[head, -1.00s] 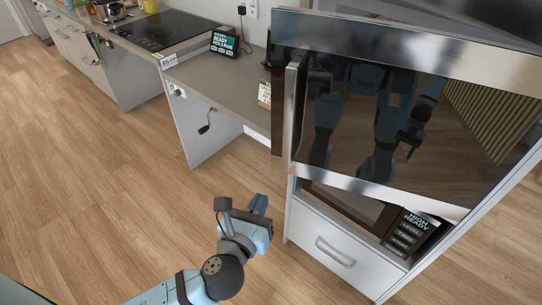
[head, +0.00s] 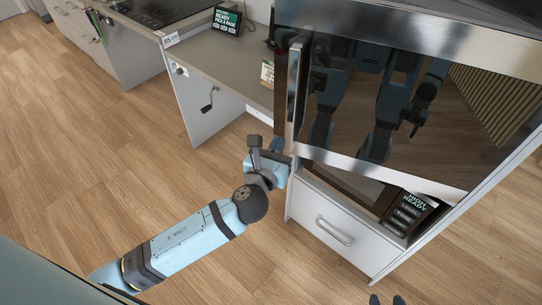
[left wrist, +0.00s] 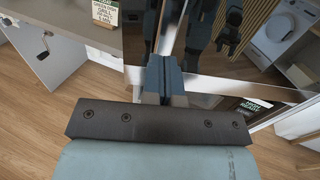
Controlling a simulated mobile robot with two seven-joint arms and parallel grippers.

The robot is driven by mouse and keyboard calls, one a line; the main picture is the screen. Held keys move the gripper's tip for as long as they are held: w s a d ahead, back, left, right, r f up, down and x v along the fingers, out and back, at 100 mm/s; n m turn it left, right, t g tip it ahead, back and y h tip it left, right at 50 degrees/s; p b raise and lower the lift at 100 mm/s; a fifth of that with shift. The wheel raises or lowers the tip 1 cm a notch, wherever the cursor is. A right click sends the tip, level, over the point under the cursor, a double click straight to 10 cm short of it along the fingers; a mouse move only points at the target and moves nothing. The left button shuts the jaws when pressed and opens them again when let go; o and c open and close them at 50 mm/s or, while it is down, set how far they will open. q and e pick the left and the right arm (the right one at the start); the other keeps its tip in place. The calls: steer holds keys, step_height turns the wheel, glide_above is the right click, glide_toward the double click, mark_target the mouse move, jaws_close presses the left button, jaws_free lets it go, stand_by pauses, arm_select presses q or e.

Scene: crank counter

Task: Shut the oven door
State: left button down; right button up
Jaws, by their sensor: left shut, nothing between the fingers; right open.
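The oven door (head: 400,120) is a large dark glass panel with steel strips, on the tall white unit at the right. It mirrors my own body. A vertical steel handle (head: 294,92) runs along its left side. How far the door stands open is hard to tell. My left gripper (head: 283,150) is shut and empty, by the lower end of the handle; contact cannot be told. In the left wrist view its shut fingers (left wrist: 163,68) point at the handle (left wrist: 171,30) and door glass (left wrist: 215,35). My right gripper (head: 387,300) shows only its parted fingertips at the bottom edge.
Below the door are a dark appliance with a lit panel (head: 408,214) and a white drawer (head: 345,230) with a handle. A grey counter (head: 215,60) with a sign and a crank (head: 209,100) stands at the left. The wooden floor (head: 90,170) is clear.

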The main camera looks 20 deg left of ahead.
mark_target(286, 129)
arm_select(q)
steer(key=shift+w, duration=1.75)
